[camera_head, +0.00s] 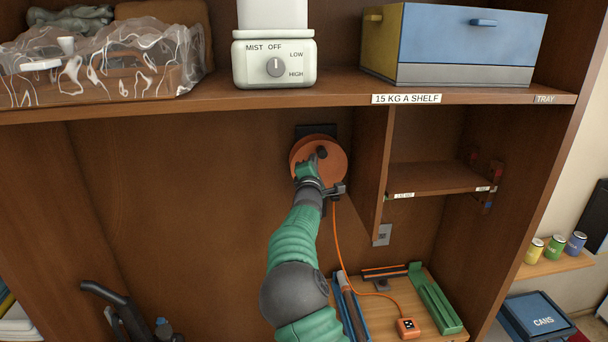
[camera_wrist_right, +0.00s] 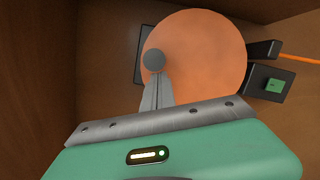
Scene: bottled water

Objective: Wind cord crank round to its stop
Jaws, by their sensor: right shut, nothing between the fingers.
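The orange cord reel (camera_head: 334,163) is mounted on the cabinet's back wall and also shows in the right wrist view (camera_wrist_right: 205,60). Its dark round crank knob (camera_head: 321,152) is near the reel's upper middle; in the wrist view the knob (camera_wrist_right: 154,61) is at the reel's left. My right gripper (camera_head: 318,163) is shut with its fingertips right at the knob; the wrist view shows the closed fingers (camera_wrist_right: 157,85) with nothing visible between them. I cannot tell whether they touch the knob. The orange cord (camera_head: 338,238) runs down from the reel to an orange plug end (camera_head: 408,327). My left gripper is out of view.
A shelf (camera_head: 210,101) above holds a mist machine (camera_head: 274,62), a blue box (camera_head: 470,40) and a plastic-wrapped crate (camera_head: 100,70). A divider (camera_head: 372,150) stands right of the reel. Below are a green holder (camera_head: 436,300) and a blue tray (camera_head: 350,305). The left back wall is clear.

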